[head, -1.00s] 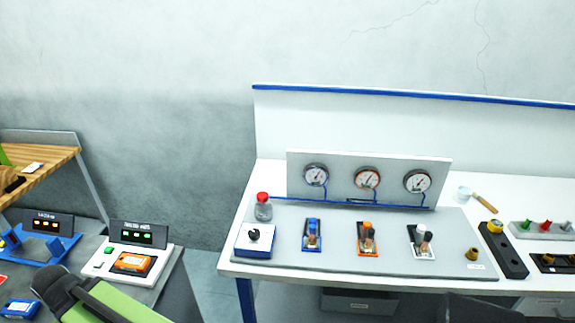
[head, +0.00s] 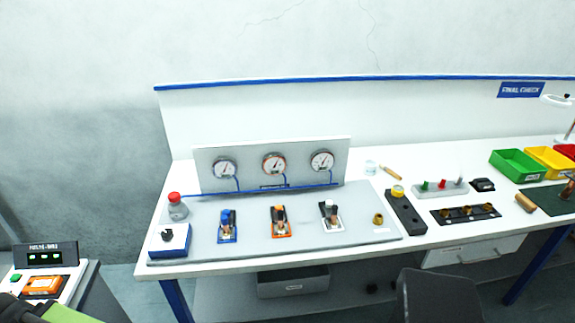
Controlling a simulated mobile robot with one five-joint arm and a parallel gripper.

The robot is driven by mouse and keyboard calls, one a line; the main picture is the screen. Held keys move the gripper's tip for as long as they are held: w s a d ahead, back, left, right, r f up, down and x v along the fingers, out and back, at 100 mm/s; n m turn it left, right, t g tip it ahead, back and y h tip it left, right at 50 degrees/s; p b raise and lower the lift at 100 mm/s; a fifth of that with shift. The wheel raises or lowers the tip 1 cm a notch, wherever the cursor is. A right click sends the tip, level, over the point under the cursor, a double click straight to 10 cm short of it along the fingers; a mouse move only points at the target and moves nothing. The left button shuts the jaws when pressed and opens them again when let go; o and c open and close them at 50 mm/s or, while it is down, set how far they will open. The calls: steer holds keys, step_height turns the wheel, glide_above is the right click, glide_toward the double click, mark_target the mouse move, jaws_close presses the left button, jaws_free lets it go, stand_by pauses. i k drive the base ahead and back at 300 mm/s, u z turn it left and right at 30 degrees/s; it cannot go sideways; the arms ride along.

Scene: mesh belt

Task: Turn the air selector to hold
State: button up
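A box with blue sides and a white top (head: 170,242) stands at the left front of the grey panel on the white bench. A black knob (head: 167,235) sits on its top. It looks like the air selector. Its markings are too small to read, so I cannot tell which position the knob points to. Three round gauges (head: 274,163) are on the upright board behind, joined by a blue pipe. My gripper's fingers do not show in the head view, and nothing touches the knob.
A red-capped jar (head: 177,207) stands just behind the selector. Blue (head: 227,227), orange (head: 280,222) and white (head: 330,216) fixtures are to its right. A dark grey block (head: 440,297) is low in front of the bench. A lower station (head: 47,272) is at left.

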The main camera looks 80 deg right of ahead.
mark_target(167, 235)
steer(key=z, duration=3.3)
steer(key=k, duration=0.95)
steer(key=u, duration=1)
steer(key=i, duration=0.95)
steer(key=u, duration=0.05)
